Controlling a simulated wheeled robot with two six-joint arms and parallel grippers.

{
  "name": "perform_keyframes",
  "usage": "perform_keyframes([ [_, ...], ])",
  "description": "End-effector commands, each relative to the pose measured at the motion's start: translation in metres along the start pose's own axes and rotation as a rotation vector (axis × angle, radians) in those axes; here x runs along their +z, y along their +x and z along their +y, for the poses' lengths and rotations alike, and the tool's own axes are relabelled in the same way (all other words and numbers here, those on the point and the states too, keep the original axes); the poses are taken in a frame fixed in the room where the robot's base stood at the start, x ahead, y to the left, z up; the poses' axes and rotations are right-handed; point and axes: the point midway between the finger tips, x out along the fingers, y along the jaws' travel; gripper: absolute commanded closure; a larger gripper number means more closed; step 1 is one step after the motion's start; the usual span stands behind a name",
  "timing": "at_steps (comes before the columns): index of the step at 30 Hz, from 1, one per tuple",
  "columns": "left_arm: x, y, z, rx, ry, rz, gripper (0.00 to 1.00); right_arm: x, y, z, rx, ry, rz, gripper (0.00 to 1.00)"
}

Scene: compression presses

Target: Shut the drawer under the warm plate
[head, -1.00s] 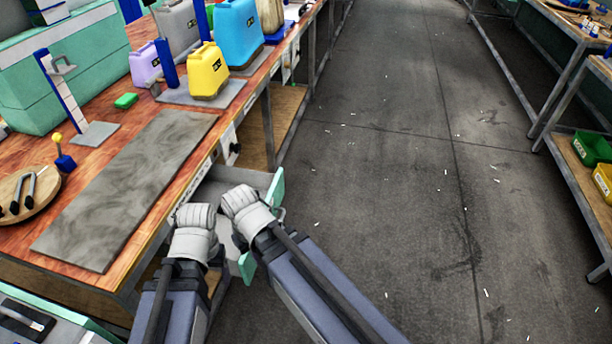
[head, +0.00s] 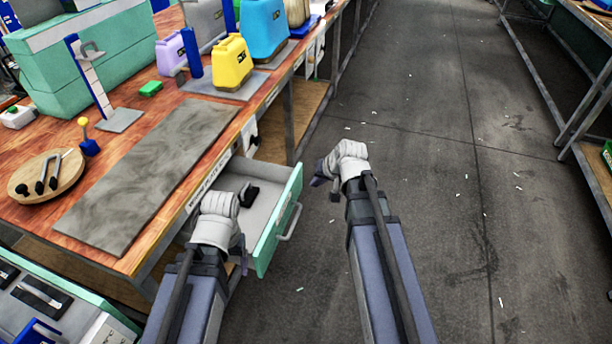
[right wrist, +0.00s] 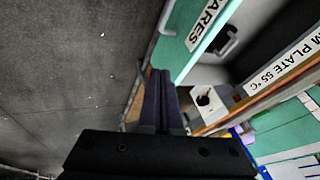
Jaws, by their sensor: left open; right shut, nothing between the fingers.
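The drawer (head: 263,253) stands open under the bench edge beside the grey warm plate (head: 150,172). It has a green front with a grey handle. Its front, with part of a label, also shows in the right wrist view (right wrist: 185,28), as does the warm plate label strip (right wrist: 285,65). A black item (head: 249,195) lies inside the drawer. My right gripper (head: 324,184) is shut and empty, out in front of the drawer front and apart from it in the head view. My left gripper (head: 239,246) is open by the drawer's near side; its fingers are mostly hidden by its arm.
A round wooden board (head: 66,180) with black tools and a blue stand with a yellow knob (head: 89,146) sit on the bench. A yellow canister (head: 232,65) and a blue one (head: 265,35) stand further back.

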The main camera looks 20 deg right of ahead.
Motion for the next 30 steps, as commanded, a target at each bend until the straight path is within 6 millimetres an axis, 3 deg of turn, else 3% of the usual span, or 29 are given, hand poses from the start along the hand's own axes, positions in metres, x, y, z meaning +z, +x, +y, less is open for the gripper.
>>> perform_keyframes([
  [3,0.0,0.001,0.0,0.0,0.0,0.0,0.23,-0.028,-0.006,0.023,-0.02,0.078,0.073,1.0],
  [6,0.0,0.001,0.0,0.0,0.0,0.0,0.23,-0.038,-0.009,0.031,-0.03,0.109,0.103,1.0],
  [14,0.0,0.006,0.001,0.0,0.0,0.0,0.23,-0.04,-0.004,0.034,-0.033,0.115,0.111,1.0],
  [30,-0.005,0.078,0.007,0.0,0.0,0.0,0.23,-0.049,0.085,0.032,-0.033,0.113,0.11,1.0],
])
